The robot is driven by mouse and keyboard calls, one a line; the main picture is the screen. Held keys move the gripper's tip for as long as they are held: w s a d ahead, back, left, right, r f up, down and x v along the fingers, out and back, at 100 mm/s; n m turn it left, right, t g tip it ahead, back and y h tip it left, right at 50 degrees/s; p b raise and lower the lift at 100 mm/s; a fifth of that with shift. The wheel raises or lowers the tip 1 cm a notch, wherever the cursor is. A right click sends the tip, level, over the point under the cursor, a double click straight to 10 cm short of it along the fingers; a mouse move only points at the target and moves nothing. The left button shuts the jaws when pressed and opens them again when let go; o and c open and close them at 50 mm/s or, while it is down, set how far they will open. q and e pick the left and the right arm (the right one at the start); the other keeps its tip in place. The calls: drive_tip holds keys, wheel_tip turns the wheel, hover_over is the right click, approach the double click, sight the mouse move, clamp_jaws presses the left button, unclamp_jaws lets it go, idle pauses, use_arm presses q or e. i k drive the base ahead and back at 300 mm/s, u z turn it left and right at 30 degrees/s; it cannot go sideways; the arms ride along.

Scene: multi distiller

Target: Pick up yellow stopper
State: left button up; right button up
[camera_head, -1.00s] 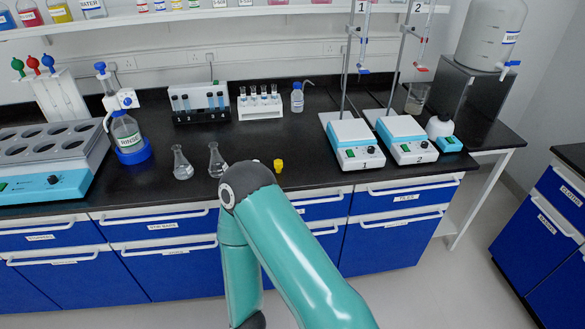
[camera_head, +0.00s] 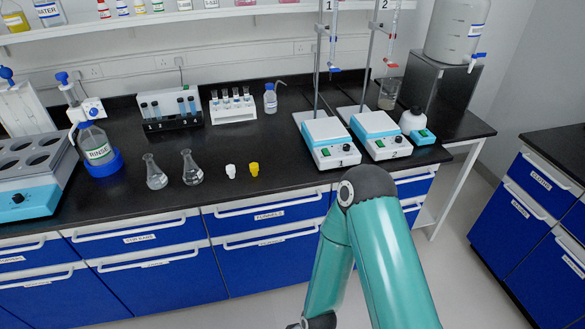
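The yellow stopper (camera_head: 254,169) stands on the black bench top near its front edge. A white stopper (camera_head: 231,171) stands just to its left, a small gap apart. One teal arm of mine, with a dark joint, rises in front of the bench to the right of the yellow stopper and does not cover it. No gripper fingers show clearly; only a dark part shows at the lower end of the arm by the bottom edge. I see nothing of the other arm. Nothing is touching the yellow stopper.
Two flasks (camera_head: 191,168) stand left of the stoppers. Behind are a test tube rack (camera_head: 232,108) and a wash bottle (camera_head: 270,99). Two hotplates (camera_head: 327,140) with stands are to the right. The bench around the stoppers is clear.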

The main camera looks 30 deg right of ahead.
sight(254, 167)
drive_tip(key=z, duration=0.15)
drive_tip(key=i, duration=1)
drive_tip(key=u, duration=0.05)
